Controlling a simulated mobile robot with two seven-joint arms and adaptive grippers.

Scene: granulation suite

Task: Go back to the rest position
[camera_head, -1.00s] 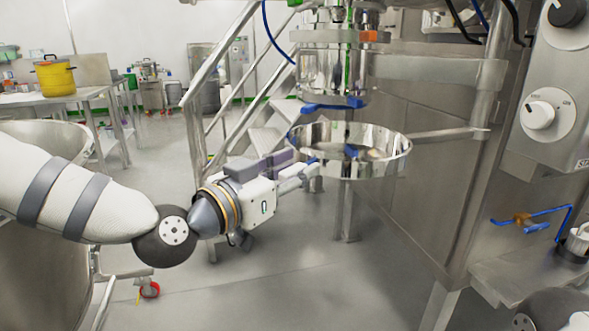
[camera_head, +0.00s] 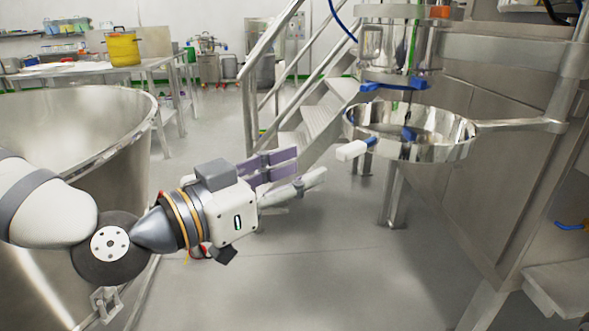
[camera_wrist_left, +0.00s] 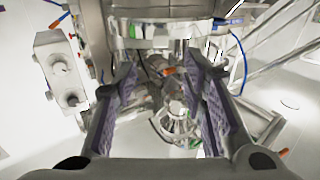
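My left gripper (camera_head: 308,167) is in the middle of the head view, with purple-padded fingers apart. In the left wrist view (camera_wrist_left: 160,64) nothing is held between the pads. The gripper is left of and below a shiny metal ring (camera_head: 462,148) and apart from it. A white handle with a blue end (camera_head: 352,150) sticks out from the ring's left side, beyond the fingertips. My right gripper is not in view.
A large steel vessel (camera_head: 150,128) stands at the left, close to my left arm. Metal stairs (camera_head: 312,125) are behind the gripper. A steel housing (camera_head: 500,200) and support legs fill the right. A yellow pot (camera_head: 123,50) stands on a far table. The middle floor is clear.

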